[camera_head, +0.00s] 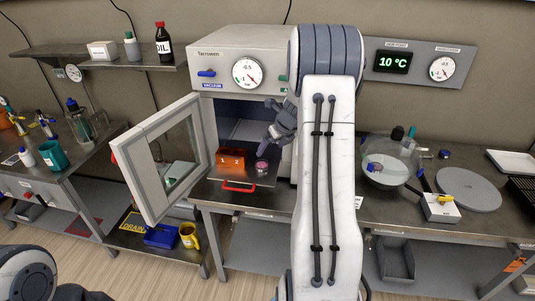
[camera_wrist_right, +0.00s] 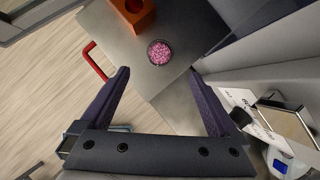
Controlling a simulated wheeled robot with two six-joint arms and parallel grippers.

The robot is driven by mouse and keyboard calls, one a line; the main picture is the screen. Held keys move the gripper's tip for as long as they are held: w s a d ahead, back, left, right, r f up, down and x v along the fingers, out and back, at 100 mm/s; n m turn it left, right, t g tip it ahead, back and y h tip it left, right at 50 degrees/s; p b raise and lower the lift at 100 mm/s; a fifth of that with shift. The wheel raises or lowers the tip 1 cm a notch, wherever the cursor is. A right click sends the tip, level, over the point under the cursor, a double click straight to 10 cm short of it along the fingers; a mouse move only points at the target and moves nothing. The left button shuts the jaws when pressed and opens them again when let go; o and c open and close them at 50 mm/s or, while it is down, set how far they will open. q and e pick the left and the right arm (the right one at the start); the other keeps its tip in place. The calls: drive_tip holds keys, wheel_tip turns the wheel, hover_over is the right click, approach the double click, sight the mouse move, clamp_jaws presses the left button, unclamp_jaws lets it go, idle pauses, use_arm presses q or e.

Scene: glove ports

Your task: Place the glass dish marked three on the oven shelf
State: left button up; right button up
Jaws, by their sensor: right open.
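A small round dish with pink contents (camera_head: 262,166) rests on the grey oven shelf (camera_head: 262,183), right of the orange block. In the right wrist view the dish (camera_wrist_right: 159,52) lies flat on the bare shelf (camera_wrist_right: 190,30), and I cannot read a number on it. My right gripper (camera_head: 267,145) is just above the dish. In the wrist view its fingers (camera_wrist_right: 160,74) are spread and empty, with the dish beyond the tips, apart from both. My left gripper is out of view; only part of my left arm shows at bottom left.
The vacuum oven (camera_head: 240,45) has its glass door (camera_head: 160,155) swung open left. On the shelf are an orange block (camera_head: 230,160) and, at the front, a red handle (camera_head: 238,187). A glass bowl (camera_head: 390,172) stands on the right bench.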

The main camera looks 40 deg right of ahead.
drive_tip(key=a+r+n+g+y, duration=0.1)
drive_tip(key=a+r+n, duration=0.1)
drive_tip(key=a+n, duration=0.6)
drive_tip(key=a+r+n+y, duration=0.15)
drive_tip(key=a+n, duration=0.25)
drive_tip(key=a, duration=0.9)
drive_tip(key=s+a+r+n+g, duration=0.1)
drive_tip(key=s+a+n, duration=0.35)
drive_tip(key=a, duration=0.25)
drive_tip(key=s+a+r+n+g, duration=0.1)
drive_tip(key=s+a+n, duration=0.2)
drive_tip(key=a+n, duration=0.35)
drive_tip(key=s+a+n+g, duration=0.1)
drive_tip(key=s+a+n, duration=0.2)
drive_tip(key=s+n, duration=0.4)
drive_tip(key=s+a+n+g, duration=0.1)
drive_tip(key=s+a+n, duration=0.1)
drive_tip(key=s+n, duration=0.5)
drive_tip(key=s+a+n+g+h, duration=0.1)
drive_tip(key=s+a+n, duration=0.2)
drive_tip(key=s+n, duration=0.4)
drive_tip(key=shift+s+a+f, duration=0.35)
drive_tip(key=shift+s+f, duration=0.05)
drive_tip(key=shift+s, duration=0.4)
